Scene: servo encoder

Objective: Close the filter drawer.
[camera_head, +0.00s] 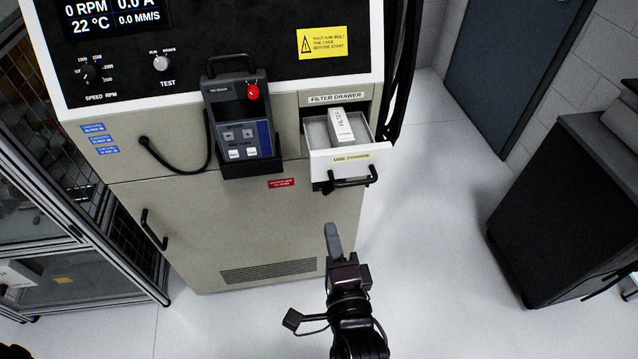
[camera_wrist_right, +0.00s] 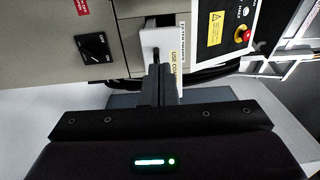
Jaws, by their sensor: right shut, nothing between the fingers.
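The filter drawer (camera_head: 338,160) stands pulled out of the beige cabinet, under the "FILTER DRAWER" label, with a black handle on its white front. A white filter box (camera_head: 341,126) lies inside it. My right gripper (camera_head: 332,232) is shut and empty, below and in front of the drawer in the head view, apart from the handle. In the right wrist view the shut fingers (camera_wrist_right: 157,72) point toward the drawer front (camera_wrist_right: 165,42) and cover part of it and its handle. I cannot tell from that view whether they touch. My left gripper is not in view.
A handheld pendant (camera_head: 238,120) sits in a holder on the cabinet (camera_head: 220,220) left of the drawer. Black cables (camera_head: 404,75) hang at the cabinet's right side. A dark cabinet (camera_head: 560,215) stands far right. The floor between is clear.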

